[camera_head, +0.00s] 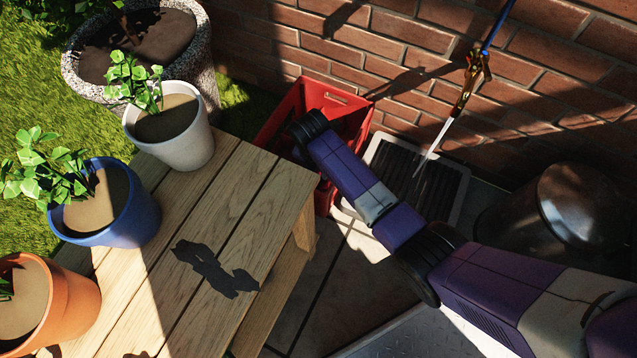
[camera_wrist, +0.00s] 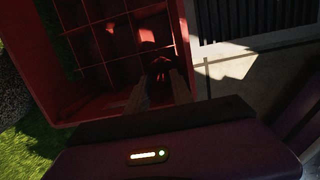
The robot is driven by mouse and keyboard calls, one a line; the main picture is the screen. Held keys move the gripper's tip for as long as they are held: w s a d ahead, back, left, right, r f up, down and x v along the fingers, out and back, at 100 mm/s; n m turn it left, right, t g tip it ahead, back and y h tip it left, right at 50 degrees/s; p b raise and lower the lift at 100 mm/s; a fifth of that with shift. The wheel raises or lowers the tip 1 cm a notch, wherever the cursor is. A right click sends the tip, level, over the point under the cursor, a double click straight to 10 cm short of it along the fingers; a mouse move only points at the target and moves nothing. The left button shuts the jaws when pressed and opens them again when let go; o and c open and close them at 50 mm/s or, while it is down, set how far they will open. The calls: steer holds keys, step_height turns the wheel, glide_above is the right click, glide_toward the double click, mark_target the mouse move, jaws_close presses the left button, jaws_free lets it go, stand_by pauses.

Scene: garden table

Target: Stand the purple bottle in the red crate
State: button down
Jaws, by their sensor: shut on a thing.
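The red crate (camera_head: 278,112) stands on the paving by the brick wall, beyond the wooden table's right end. In the wrist view the crate (camera_wrist: 38,62) is below, with its divided compartments showing. My gripper (camera_wrist: 158,82) is over the crate's near right part, shut on a dark, shadowed thing, which I take to be the purple bottle (camera_wrist: 160,68). Its colour and tilt are hard to tell. Whether its base touches the compartment floor is hidden. In the head view my arm covers the fingers and the bottle.
A wooden table (camera_head: 240,190) with a white pot (camera_head: 190,150), a blue pot (camera_head: 135,225) and an orange pot (camera_head: 75,310) is at the left. A dark ridged tray (camera_head: 455,188) lies right of the crate. A dark rounded object (camera_head: 580,215) stands farther right.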

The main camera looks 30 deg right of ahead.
step_height(320, 180, down, 6)
steer(key=b, duration=0.3)
steer(key=c, duration=1.4)
jaws_free()
steer(key=shift+o, duration=0.2)
steer(key=r+p, duration=0.2)
steer(key=r, duration=0.2)
steer(key=a+r+p, duration=0.1)
steer(key=r+p, duration=0.1)
steer(key=r, duration=0.2)
steer(key=s+r+p, duration=0.1)
steer(key=r+p, duration=0.2)
steer(key=r, duration=0.1)
steer(key=shift+a, duration=0.25)
